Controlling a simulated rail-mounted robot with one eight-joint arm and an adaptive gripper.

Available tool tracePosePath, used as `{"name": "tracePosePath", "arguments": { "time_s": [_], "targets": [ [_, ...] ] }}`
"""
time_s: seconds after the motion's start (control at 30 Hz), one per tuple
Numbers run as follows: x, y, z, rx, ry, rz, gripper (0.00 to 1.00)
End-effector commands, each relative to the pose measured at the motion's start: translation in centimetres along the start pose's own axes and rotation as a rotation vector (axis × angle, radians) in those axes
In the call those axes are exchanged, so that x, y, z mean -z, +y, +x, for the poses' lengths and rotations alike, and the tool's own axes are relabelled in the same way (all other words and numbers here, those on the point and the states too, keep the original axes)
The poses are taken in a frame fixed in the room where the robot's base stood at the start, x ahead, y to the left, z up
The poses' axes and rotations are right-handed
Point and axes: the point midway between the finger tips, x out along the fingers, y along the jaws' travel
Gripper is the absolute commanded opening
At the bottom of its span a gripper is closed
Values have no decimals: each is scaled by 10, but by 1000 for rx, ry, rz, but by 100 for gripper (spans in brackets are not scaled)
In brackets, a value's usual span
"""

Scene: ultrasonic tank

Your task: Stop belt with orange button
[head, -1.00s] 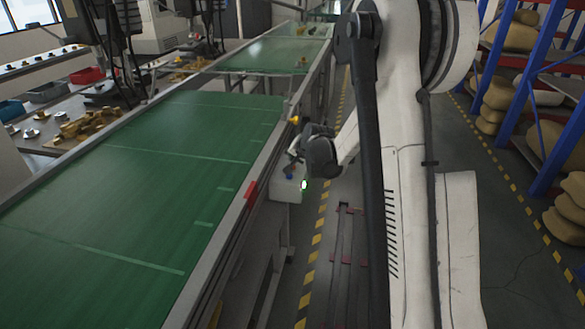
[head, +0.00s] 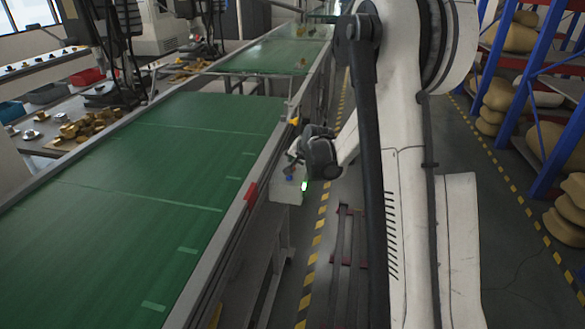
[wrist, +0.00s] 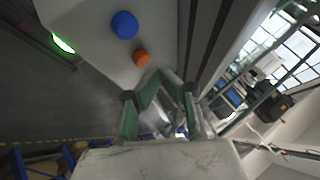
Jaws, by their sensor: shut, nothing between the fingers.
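The orange button (wrist: 141,58) is a small round cap on the pale control box (head: 286,193), which is fixed at the belt's right side. A larger blue button (wrist: 124,25) sits beside it and also shows in the head view (head: 289,178). My gripper (wrist: 160,75) is shut and empty, its fingertips close to the orange button. I cannot tell whether they touch it. In the head view my gripper (head: 293,158) is just above the box, and the orange button cannot be made out there. The green conveyor belt (head: 150,170) runs along the left.
A green light (head: 304,186) glows on the box's side. A red block (head: 251,191) sits on the belt's rail. A table with brass parts (head: 85,127) and bins stands at the left. Blue racks with sacks (head: 492,103) stand at the right, past the aisle.

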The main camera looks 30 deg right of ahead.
Motion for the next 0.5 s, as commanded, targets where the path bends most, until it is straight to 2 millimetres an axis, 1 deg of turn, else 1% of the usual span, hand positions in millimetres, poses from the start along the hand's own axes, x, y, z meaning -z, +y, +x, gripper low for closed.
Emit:
{"name": "tracePosePath", "arguments": {
  "time_s": [0.5],
  "targets": [
    [-5,5,6,0,0,0,0]
  ]
}}
